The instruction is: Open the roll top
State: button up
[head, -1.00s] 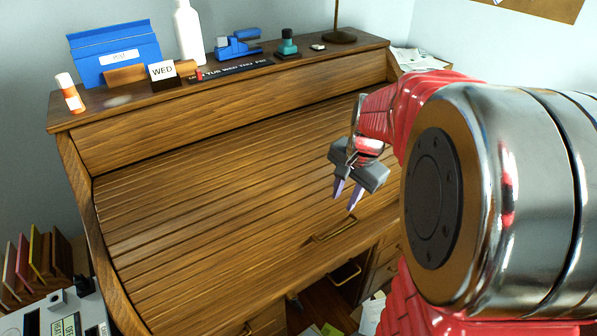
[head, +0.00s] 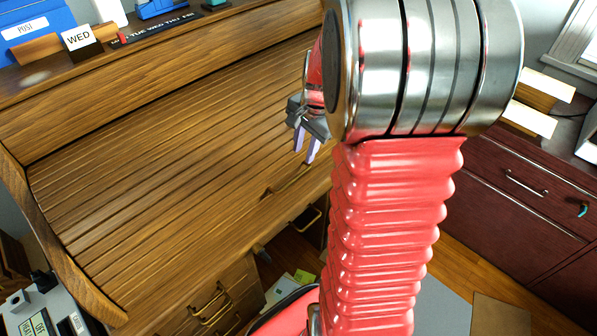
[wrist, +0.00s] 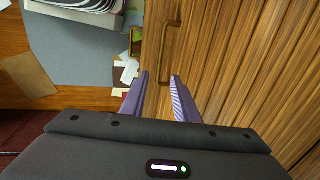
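The wooden roll top (head: 170,165) is a slatted, sloping cover, drawn down over the desk. Its brass handle (head: 292,178) is near the cover's lower edge in the head view. In the wrist view a brass handle (wrist: 165,50) on the wood lies ahead of the fingertips. My gripper (head: 304,156) hangs over the right part of the slats, its two purple fingers pointing down. In the wrist view my gripper (wrist: 161,80) is open, with a gap between the fingers and nothing in it. It appears apart from the handle.
The desk top holds a blue POST box (head: 32,30), a WED block (head: 77,38) and a stapler (head: 160,8). Desk drawers (head: 205,300) with brass pulls are below. A dark red cabinet (head: 510,195) stands at the right. A printed device (head: 45,310) is at lower left.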

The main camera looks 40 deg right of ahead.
aim_at(298, 178)
jog(key=f, duration=0.3)
jog(key=w+f, duration=0.1)
jog(key=f, duration=0.3)
jog(key=w+f, duration=0.1)
jog(key=f, duration=0.3)
jog(key=shift+a, duration=0.1)
jog(key=shift+c, duration=0.5)
grip_shut()
jog(key=shift+a, duration=0.15)
